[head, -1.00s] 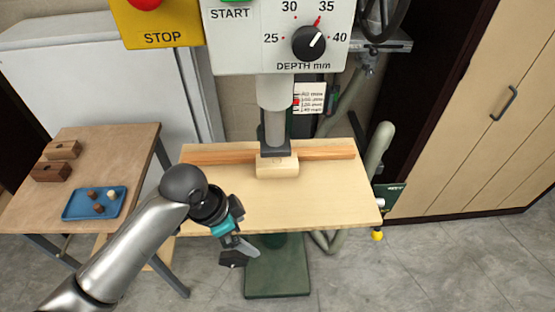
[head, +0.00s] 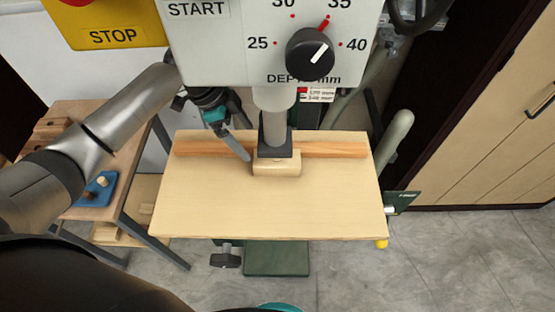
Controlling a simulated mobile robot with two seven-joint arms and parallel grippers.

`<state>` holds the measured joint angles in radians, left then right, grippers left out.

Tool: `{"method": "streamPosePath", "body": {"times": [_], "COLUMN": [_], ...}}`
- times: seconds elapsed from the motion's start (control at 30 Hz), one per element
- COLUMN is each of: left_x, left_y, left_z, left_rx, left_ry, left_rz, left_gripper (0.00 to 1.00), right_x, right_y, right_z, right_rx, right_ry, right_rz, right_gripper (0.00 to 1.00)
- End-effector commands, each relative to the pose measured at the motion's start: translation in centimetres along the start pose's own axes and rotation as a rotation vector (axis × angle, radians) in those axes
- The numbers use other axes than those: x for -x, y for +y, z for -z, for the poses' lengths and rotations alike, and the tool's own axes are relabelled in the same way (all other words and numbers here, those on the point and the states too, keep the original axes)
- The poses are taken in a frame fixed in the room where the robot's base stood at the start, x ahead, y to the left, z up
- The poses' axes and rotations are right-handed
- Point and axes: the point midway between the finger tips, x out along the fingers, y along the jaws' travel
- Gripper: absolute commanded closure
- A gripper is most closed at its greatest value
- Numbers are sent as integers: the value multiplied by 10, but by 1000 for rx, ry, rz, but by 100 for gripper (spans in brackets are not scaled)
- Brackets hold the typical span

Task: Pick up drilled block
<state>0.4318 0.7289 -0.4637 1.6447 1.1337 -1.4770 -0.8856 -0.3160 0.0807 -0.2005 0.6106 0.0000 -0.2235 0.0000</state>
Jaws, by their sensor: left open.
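The drilled block (head: 277,168) is a small pale wooden block on the drill press table (head: 270,211). It sits in front of the wooden fence (head: 333,149), directly under the dark spindle end, which hides part of its top. My left gripper (head: 243,139) is open and empty, just left of the spindle and the block. One grey finger points down toward the block's left side, apart from it; the other is partly hidden behind. My right gripper is not in view.
The drill press head with its depth dial (head: 310,51) and the spindle column (head: 274,117) stand close right of my gripper. A side bench with a blue tray (head: 101,190) and brown blocks is at left. The table front is clear.

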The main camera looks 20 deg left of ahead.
Motion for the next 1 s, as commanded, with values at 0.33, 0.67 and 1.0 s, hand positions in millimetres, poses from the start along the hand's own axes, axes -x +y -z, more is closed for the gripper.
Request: {"method": "streamPosePath", "body": {"times": [0.33, 0.67, 1.0], "left_x": [-38, -81, -86], "left_y": [0, 0, 0], "left_z": [0, 0, 0], "left_rx": [0, 1, 0], "left_ry": [-1, 0, -1], "left_rz": [1, 1, 2], "left_gripper": [0, 0, 3], "right_x": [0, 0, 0], "right_y": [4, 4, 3], "right_z": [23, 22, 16], "right_rx": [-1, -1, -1], "right_ry": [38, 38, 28], "right_rz": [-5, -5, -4], "right_gripper": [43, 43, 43]}}
